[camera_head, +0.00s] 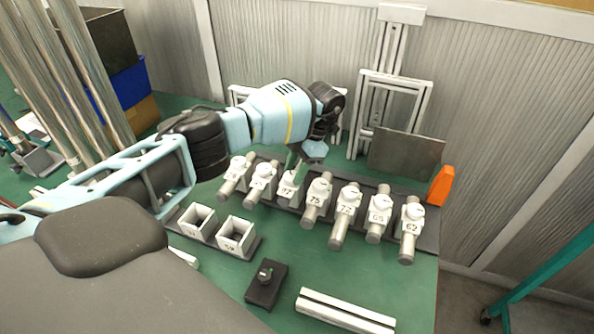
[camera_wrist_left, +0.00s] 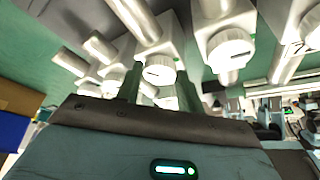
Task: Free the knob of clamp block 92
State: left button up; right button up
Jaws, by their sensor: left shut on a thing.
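Clamp block 92 (camera_head: 287,189) is a white block in the row on the dark rail, third from the left in the head view. No cylinder shows sticking out of its front, unlike its neighbours. My left gripper (camera_head: 296,164) reaches down over this block from behind. Its fingers hide most of the block's top and knob in the head view. In the left wrist view the left gripper (camera_wrist_left: 159,82) has its two dark fingers close on either side of a white slotted knob (camera_wrist_left: 159,71). It is shut on that knob. My right gripper is not in view.
Clamp block 75 (camera_head: 318,188) stands close to the right, with more numbered blocks beyond it. An orange wedge (camera_head: 441,186) stands at the rail's right end. Square white holders (camera_head: 235,236), a black knob box (camera_head: 266,284) and a white bar (camera_head: 345,311) lie nearer on the green table.

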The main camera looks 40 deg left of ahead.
pick_arm(q)
jog(key=n+h, duration=0.1)
jog(key=n, duration=0.2)
jog(key=shift+a, duration=0.2)
jog(key=n+h, duration=0.1)
jog(key=n, duration=0.1)
jog(key=shift+a+n+g+b, duration=0.1)
jog(key=shift+n+g+b, duration=0.2)
jog(key=shift+n, duration=0.1)
jog(key=n, duration=0.1)
jog(key=n+h, duration=0.1)
jog(key=n, duration=0.1)
jog(key=n+h, duration=0.1)
jog(key=shift+a+n+p, duration=0.25)
jog(key=shift+n+p, duration=0.15)
jog(key=o, duration=1)
